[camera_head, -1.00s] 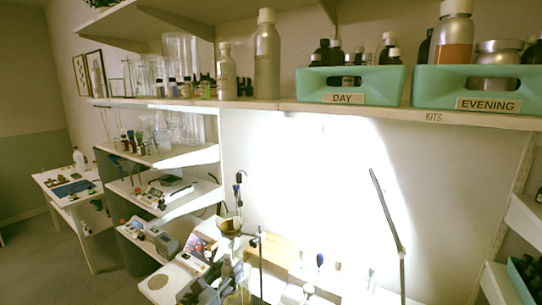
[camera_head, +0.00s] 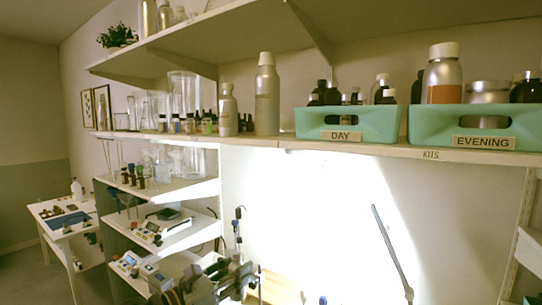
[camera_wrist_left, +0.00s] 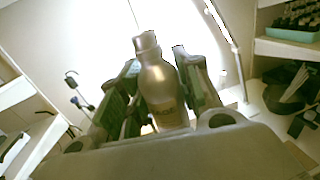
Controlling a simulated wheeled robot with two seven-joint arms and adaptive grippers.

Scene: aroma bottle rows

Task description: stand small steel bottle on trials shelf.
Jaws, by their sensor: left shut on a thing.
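A steel bottle (camera_wrist_left: 162,88) with a narrow neck and a label stands between the fingers of my left gripper (camera_wrist_left: 158,98) in the left wrist view. The gripper is shut on it. In the head view my left gripper (camera_head: 222,280) is at the bottom edge, below the long shelf; the held bottle cannot be made out clearly there. Two silvery bottles, a smaller one (camera_head: 228,110) and a taller one (camera_head: 266,95), stand upright on the long shelf (camera_head: 262,143). No shelf label reading trials is legible. My right gripper is not in view.
Green bins marked DAY (camera_head: 348,124) and EVENING (camera_head: 462,128) fill the right of the long shelf, above a KITS label. Glassware and small bottles crowd its left. An upper shelf (camera_head: 240,45) overhangs it. A thin lamp arm (camera_head: 392,250) stands below.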

